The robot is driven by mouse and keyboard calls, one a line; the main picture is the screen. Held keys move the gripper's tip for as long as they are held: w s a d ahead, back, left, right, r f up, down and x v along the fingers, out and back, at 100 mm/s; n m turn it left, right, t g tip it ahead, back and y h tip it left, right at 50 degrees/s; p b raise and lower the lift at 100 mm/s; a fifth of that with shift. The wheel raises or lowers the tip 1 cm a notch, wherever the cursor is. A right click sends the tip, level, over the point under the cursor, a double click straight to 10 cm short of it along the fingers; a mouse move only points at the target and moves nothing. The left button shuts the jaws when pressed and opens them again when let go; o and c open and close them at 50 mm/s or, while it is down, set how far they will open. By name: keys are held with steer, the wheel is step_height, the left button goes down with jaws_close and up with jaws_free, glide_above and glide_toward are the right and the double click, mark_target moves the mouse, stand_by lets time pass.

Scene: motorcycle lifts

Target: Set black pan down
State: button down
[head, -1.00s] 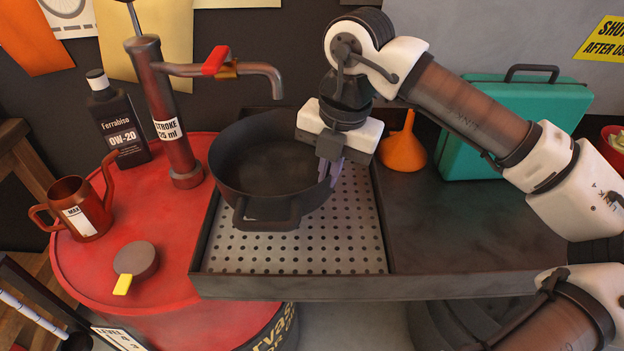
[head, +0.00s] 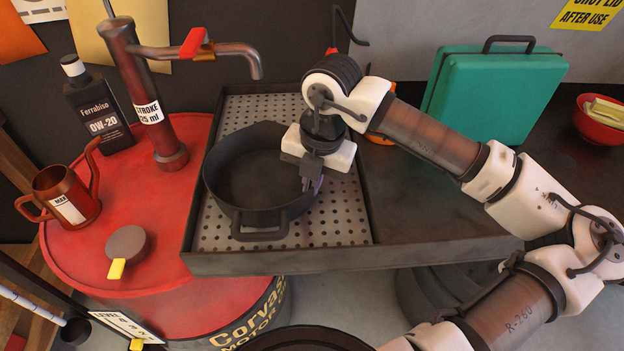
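The black pan (head: 250,180) is upright and empty over the perforated metal grate (head: 345,215) of the drip tray. It looks very low, at or just above the grate; I cannot tell whether its underside touches. Its front loop handle (head: 260,233) faces me. My gripper (head: 311,184) points down at the pan's right side and is shut on its rim. The fingertips are partly hidden by the wrist and the pan wall.
A red drum (head: 130,270) at left carries an oil bottle (head: 98,110), a copper jug (head: 70,195), a round gauge (head: 127,245) and a pump (head: 150,100) whose spout overhangs the tray. A green case (head: 490,95) and red bowl (head: 600,120) stand right. The dark counter (head: 430,200) has free room.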

steer(key=c, duration=1.6)
jaws_free()
steer(key=shift+c, duration=0.2)
steer(key=shift+r, duration=0.1)
steer(key=shift+r+p, duration=0.2)
steer(key=shift+p, duration=0.3)
step_height(320, 180, up, 12)
steer(key=d+b, duration=0.1)
steer(key=b, duration=0.2)
steer(key=shift+s+d+f+b, duration=0.2)
steer(key=shift+s+d+b, duration=0.05)
steer(key=shift+s+b, duration=0.1)
